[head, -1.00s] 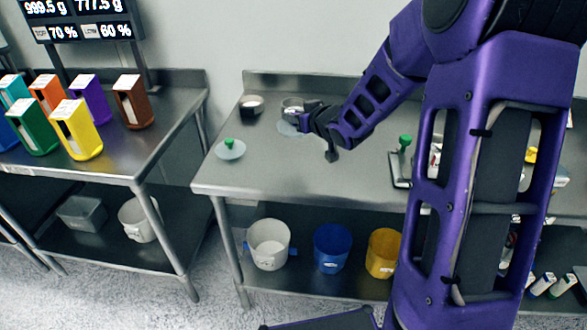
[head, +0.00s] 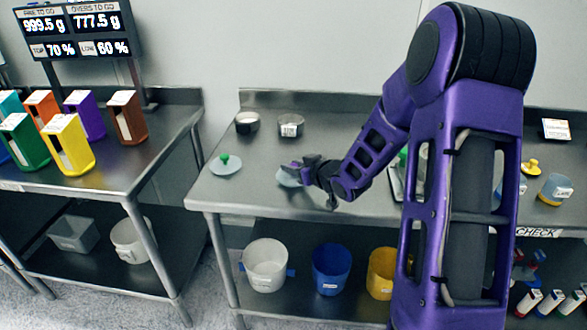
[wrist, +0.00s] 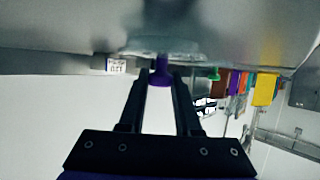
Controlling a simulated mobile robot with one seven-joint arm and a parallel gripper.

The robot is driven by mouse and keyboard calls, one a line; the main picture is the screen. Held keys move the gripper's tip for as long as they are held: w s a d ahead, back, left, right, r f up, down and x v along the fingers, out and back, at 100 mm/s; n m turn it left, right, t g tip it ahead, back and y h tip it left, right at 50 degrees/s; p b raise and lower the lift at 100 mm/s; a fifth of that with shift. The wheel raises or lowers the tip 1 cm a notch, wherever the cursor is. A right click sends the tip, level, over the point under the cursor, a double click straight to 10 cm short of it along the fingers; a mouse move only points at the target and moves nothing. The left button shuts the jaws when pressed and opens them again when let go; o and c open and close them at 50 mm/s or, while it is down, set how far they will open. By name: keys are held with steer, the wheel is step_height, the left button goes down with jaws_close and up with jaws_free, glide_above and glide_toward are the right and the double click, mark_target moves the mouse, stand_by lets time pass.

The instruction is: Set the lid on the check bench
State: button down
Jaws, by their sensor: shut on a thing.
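The lid (head: 289,177) is a pale, translucent round disc with a purple knob. My gripper (head: 303,171) is shut on that knob, with the disc beyond the fingertips. In the wrist view the purple knob (wrist: 160,75) sits between the two fingers, and the disc's edge (wrist: 165,47) shows beyond it. I cannot tell whether the disc touches the steel bench top or hangs just above it. The check bench is the steel bench with a "CHECK" label (head: 537,232) on its front edge at the right; my arm hides part of its top.
A similar lid with a green knob (head: 225,164) lies to the left. A dark-sided container (head: 247,122) and a labelled round container (head: 290,126) stand behind. A jar (head: 555,189) and a yellow-knobbed piece (head: 530,167) stand at right. Bare steel (head: 255,195) lies at front left.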

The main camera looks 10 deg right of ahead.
steer(key=shift+f, duration=0.2)
steer(key=c, duration=0.6)
jaws_free()
steer(key=shift+r, duration=0.1)
steer(key=shift+r, duration=0.1)
steer(key=shift+s+r, duration=0.1)
steer(key=shift+r, duration=0.1)
steer(key=p+v, duration=0.2)
steer(key=v, duration=0.9)
steer(key=shift+s+d, duration=0.2)
steer(key=shift+s, duration=0.15)
steer(key=shift+w, duration=0.1)
